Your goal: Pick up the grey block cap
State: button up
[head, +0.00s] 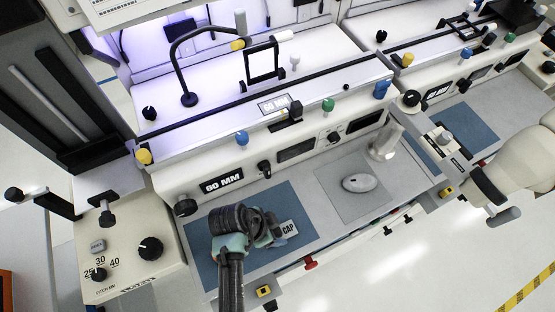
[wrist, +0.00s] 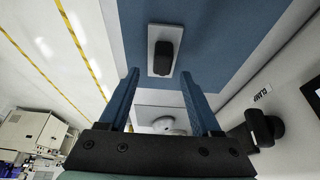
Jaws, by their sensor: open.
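A small light grey plate (head: 289,229) marked CAP lies on the blue mat in the head view. In the wrist view a pale grey plate (wrist: 154,70) carries a dark block (wrist: 163,50) on the blue mat; I take this to be the same spot, with the grey block cap. My gripper (head: 268,232) is over the mat, just left of the CAP lettering, and hides part of the plate. In the wrist view my gripper (wrist: 160,73) has its two blue fingers apart and nothing between them. The dark block shows just beyond the fingertips; contact cannot be told.
The blue mat (head: 305,205) lies on the bench in front of the 60 MM panel (head: 222,182). A grey pad (head: 345,205) with an oval white device (head: 360,183) is to the right. Knobs line the panel, and a dial box (head: 125,265) stands at left.

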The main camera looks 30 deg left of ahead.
aim_at(278, 231)
jog(key=shift+a+x, duration=0.2)
jog(key=shift+x, duration=1.5)
jog(key=shift+s+f, duration=0.1)
grip_shut()
